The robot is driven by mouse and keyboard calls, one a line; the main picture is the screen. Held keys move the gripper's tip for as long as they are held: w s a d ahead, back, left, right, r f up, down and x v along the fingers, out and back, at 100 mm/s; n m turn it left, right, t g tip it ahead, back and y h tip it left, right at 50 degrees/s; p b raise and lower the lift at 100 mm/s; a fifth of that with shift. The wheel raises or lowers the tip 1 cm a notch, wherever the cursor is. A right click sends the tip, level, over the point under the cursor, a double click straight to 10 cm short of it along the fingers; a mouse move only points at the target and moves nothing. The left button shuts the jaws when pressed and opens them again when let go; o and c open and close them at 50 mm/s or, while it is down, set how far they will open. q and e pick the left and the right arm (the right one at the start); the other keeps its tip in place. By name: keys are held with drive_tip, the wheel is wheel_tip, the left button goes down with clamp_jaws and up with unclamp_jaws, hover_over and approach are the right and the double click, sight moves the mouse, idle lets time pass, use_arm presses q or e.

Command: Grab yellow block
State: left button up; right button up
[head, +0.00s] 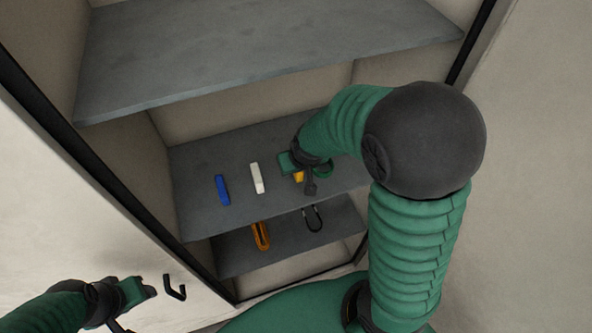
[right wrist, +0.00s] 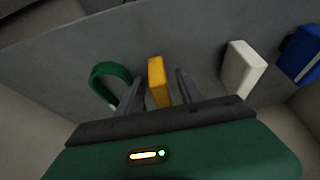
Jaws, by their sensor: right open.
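The yellow block (right wrist: 157,80) stands on the grey shelf, between the two fingers of my right gripper (right wrist: 158,92) in the right wrist view. The fingers are open, with a gap visible on the block's right side. In the head view only a small part of the yellow block (head: 298,177) shows, beneath my right gripper (head: 304,181), which covers the rest. My left gripper (head: 146,290) is at the lower left of the head view, outside the shelf unit and away from the block; its finger opening is not clear.
A white block (head: 257,178) and a blue block (head: 222,189) stand left of the yellow one on the middle shelf (head: 200,215). A green loop (right wrist: 108,80) lies beside the gripper. An upper shelf (head: 250,50) hangs above. Orange (head: 261,236) and black (head: 313,219) items lie below.

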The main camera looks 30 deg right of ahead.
drive_tip(key=shift+w+f, duration=0.2)
drive_tip(key=shift+w+d, duration=0.1)
drive_tip(key=shift+w, duration=0.05)
drive_tip(key=shift+c, duration=0.8)
drive_tip(key=c, duration=0.5)
drive_tip(key=shift+r, duration=0.1)
clamp_jaws()
